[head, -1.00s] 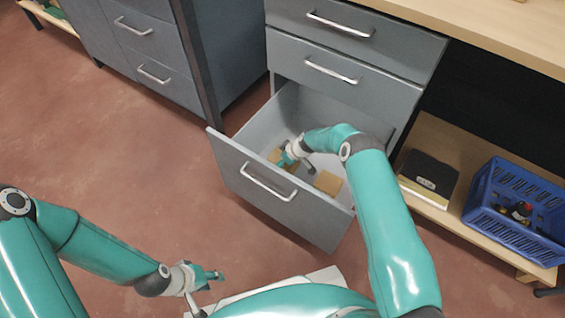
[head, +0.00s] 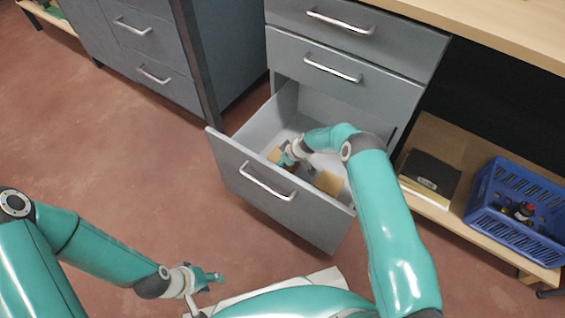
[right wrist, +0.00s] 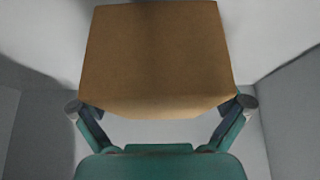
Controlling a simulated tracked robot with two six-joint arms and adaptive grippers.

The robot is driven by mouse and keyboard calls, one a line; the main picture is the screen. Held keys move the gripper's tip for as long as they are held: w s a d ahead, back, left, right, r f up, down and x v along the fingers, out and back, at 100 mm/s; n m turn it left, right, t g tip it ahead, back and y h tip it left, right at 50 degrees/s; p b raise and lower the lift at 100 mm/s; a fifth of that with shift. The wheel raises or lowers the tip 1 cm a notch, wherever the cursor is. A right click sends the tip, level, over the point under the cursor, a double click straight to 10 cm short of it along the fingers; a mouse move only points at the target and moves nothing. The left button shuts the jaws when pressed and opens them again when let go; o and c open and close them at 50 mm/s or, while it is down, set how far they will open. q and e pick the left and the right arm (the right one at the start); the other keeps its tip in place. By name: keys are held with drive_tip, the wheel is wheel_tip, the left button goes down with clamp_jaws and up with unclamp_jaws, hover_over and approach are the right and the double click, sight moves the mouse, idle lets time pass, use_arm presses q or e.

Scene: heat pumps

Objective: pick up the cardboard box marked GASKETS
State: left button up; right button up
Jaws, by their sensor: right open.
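Two plain brown cardboard boxes lie in the open bottom drawer (head: 262,212) in the head view, a left one (head: 274,156) and a right one (head: 328,183). No GASKETS marking can be read on either. My right gripper (head: 288,158) reaches down into the drawer at the left box and partly hides it. In the right wrist view, a cardboard box (right wrist: 155,55) lies just ahead of my right gripper (right wrist: 161,104). The open fingers stand at its two near corners; whether they touch it I cannot tell. My left gripper (head: 212,278) is away from the drawer, over the floor.
The drawer's walls stand close around my right gripper. At right, a low wooden shelf (head: 440,203) carries a dark box (head: 430,172) and a blue crate (head: 515,212) with small items. Closed drawers sit above the open one. The red floor at left is clear.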

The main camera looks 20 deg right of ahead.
drive_tip(key=c, duration=1.2)
